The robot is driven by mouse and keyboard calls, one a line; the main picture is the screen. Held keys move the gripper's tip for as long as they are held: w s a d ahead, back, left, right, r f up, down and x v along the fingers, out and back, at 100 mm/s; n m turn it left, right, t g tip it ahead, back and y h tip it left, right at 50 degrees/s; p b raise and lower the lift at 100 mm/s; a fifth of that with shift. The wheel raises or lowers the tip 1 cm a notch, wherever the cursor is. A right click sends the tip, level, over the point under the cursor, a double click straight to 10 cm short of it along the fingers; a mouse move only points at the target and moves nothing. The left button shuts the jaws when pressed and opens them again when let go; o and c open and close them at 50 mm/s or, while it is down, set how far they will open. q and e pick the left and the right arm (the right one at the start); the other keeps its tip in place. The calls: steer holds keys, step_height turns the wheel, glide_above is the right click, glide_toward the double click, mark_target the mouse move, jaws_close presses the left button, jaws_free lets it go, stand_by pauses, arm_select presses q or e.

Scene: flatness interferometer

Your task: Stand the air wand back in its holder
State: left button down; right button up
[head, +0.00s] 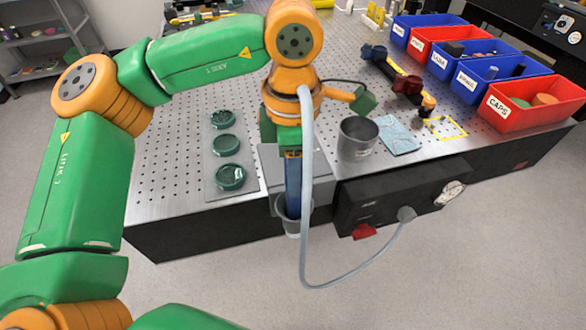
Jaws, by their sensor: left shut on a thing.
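The air wand (293,186) is a blue upright bar with a pale grey hose (307,200) running from its upper part. My left gripper (292,152) is shut on the wand's upper part, seen from above and partly hidden by my wrist. The holder (291,228) is a grey cup at the front edge of the table. The wand's lower end shows at the cup's mouth and looks to be inside it. How deep it sits, and whether it touches the bottom, I cannot tell. My right gripper is not in view.
The hose loops down to a black box (376,202) under the table edge. A metal cup (357,138) and blue cloth (398,135) lie right of the wand. A plate with green discs (230,177) lies left. Labelled bins, including red CAPS (507,118), line the right.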

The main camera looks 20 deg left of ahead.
arm_select(q)
steer(key=shift+f+b, duration=0.8)
steer(key=shift+f, duration=0.15)
steer(key=shift+c, duration=2.2)
jaws_free()
steer(key=shift+r, duration=0.15)
step_height(320, 180, up, 7)
